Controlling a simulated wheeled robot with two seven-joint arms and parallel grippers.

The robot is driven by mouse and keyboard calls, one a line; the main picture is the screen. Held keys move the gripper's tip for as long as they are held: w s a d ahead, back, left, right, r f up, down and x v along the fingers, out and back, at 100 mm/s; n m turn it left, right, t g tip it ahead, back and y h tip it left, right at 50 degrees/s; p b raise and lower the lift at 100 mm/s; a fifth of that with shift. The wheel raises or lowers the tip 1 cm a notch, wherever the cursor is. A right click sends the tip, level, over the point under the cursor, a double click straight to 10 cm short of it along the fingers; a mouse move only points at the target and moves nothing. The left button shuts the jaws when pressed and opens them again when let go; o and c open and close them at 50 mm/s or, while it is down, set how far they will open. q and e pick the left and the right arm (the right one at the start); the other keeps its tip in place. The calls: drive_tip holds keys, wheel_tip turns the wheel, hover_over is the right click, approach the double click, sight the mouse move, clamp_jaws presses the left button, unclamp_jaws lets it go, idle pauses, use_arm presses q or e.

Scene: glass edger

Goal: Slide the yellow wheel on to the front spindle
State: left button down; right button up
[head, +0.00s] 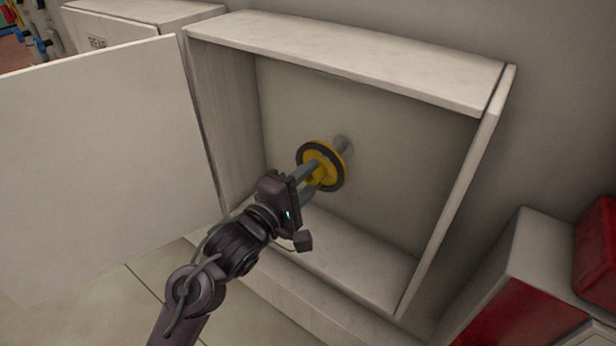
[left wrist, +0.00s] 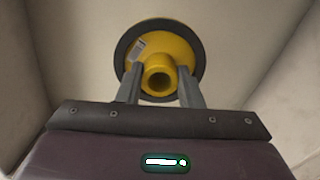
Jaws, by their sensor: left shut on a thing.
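The yellow wheel (head: 327,172) has a dark rim and is inside the open cabinet in the head view. My left gripper (head: 312,179) is shut on its hub. In the left wrist view the wheel (left wrist: 189,45) shows face-on, with its hollow yellow hub between the two fingers of my left gripper (left wrist: 160,88). The grey spindle (head: 343,144) sticks out of the cabinet's back wall just behind the wheel. The wheel hides part of the spindle, and I cannot tell whether the wheel is on it. My right gripper is not in view.
The white cabinet (head: 350,58) has side walls, a top and a floor around my left gripper. Its open door (head: 95,170) stands to the left of my arm. A grey and red box (head: 530,285) is at the right. The cabinet floor (head: 350,270) is clear.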

sight(321, 168)
use_arm(q)
drive_tip(key=shift+r, duration=0.1)
drive_tip(key=shift+w, duration=0.1)
idle(0.4)
drive_tip(key=shift+w+d+p, duration=0.35)
drive_tip(key=shift+w+d, duration=0.1)
drive_tip(key=shift+w, duration=0.1)
drive_tip(key=shift+x, duration=1.25)
drive_tip(key=shift+p+x, duration=0.3)
drive_tip(key=shift+x, duration=1.35)
drive_tip(key=c, duration=0.9)
unclamp_jaws()
drive_tip(key=shift+c, duration=0.2)
drive_tip(key=shift+o, duration=0.2)
drive_tip(key=shift+f, duration=0.2)
drive_tip(key=shift+s, duration=0.1)
